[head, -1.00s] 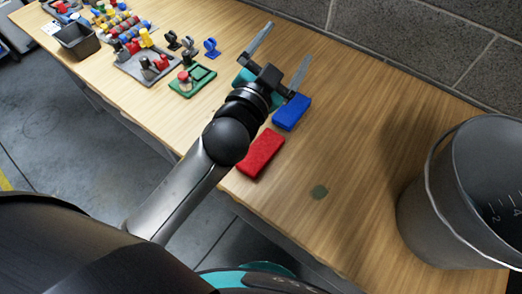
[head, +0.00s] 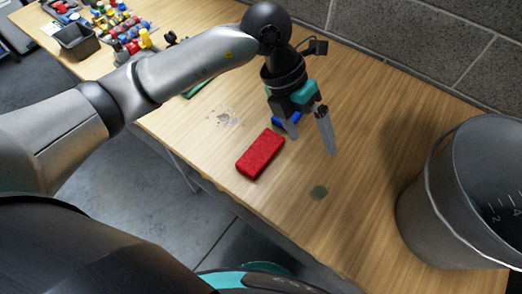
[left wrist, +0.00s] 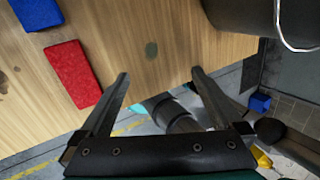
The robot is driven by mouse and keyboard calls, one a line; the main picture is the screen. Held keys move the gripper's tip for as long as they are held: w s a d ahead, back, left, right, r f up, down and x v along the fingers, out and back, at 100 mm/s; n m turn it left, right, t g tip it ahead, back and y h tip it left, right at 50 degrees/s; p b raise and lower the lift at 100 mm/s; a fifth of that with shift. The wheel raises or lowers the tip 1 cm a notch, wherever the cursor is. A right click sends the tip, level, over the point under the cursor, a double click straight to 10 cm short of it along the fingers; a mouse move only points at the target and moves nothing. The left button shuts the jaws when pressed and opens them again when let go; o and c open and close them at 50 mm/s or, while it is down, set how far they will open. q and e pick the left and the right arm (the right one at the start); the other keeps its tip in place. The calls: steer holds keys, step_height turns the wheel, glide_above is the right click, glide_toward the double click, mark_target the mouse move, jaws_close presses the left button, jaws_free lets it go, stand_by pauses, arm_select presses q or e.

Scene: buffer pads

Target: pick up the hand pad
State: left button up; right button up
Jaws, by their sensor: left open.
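Two rectangular pads lie flat on the wooden table; I cannot tell which is the hand pad. The red pad (head: 260,155) lies near the front edge, and it also shows in the left wrist view (left wrist: 72,73). The blue pad (head: 284,125) is partly hidden behind my left gripper in the head view; in the left wrist view the blue pad (left wrist: 37,12) is cut off at the top left. My left gripper (head: 312,143) is open and empty, right of the red pad. In the left wrist view its fingers (left wrist: 160,74) are wide apart with nothing between them. My right gripper is not in view.
A large grey bucket (head: 450,195) stands at the right. A dark green round spot (head: 319,193) and a pale speckled patch (head: 228,117) mark the table (head: 370,170). Small coloured parts and a dark bin (head: 78,41) sit at the far left. A block wall runs behind.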

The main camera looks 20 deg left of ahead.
arm_select(q)
steer(key=w+a+n+t+y, duration=0.1)
steer(key=w+a+y, duration=0.3)
steer(key=a, duration=0.6)
steer(key=y+b, duration=0.1)
glide_above(262, 149)
steer(key=f, duration=0.9)
steer(key=shift+s+d+f, duration=0.1)
steer(key=shift+s+f, duration=0.1)
steer(key=shift+f, duration=0.05)
steer(key=shift+w+f+b, duration=0.2)
steer(key=shift+f+b, duration=0.6)
steer(key=shift+f, duration=2.2)
steer(key=c, duration=1.2)
